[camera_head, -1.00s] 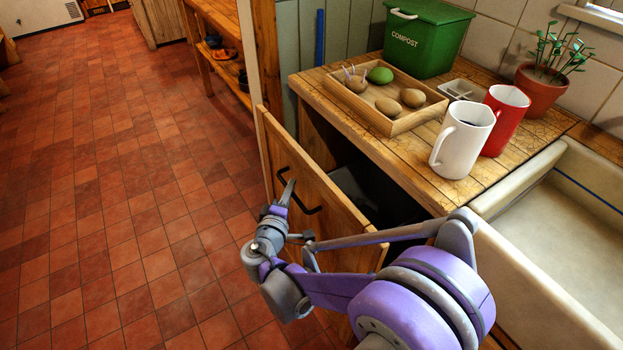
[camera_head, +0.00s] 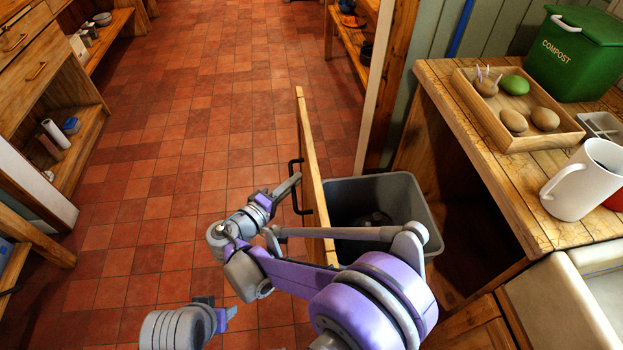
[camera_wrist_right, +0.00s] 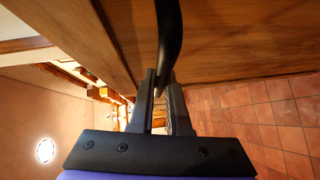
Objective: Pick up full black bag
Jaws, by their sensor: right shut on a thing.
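My right gripper (camera_head: 290,186) is shut on the black handle (camera_head: 293,200) of a wooden cabinet door (camera_head: 314,180). In the right wrist view, the handle (camera_wrist_right: 168,40) runs between the two fingers (camera_wrist_right: 162,95). The door is swung open and seen nearly edge-on. A grey bin (camera_head: 412,190) stands right of the door, beside the counter. Dark contents show inside the bin, but I cannot clearly make out a black bag. Part of my left arm (camera_head: 180,327) shows at the bottom; its jaws cannot be read.
The counter (camera_head: 470,130) at right holds a wooden tray (camera_head: 550,140) of round objects, a green compost box (camera_head: 570,55) and a white mug (camera_head: 580,180). Open tiled floor (camera_head: 200,130) lies left of the door. Shelving (camera_head: 85,125) stands at far left.

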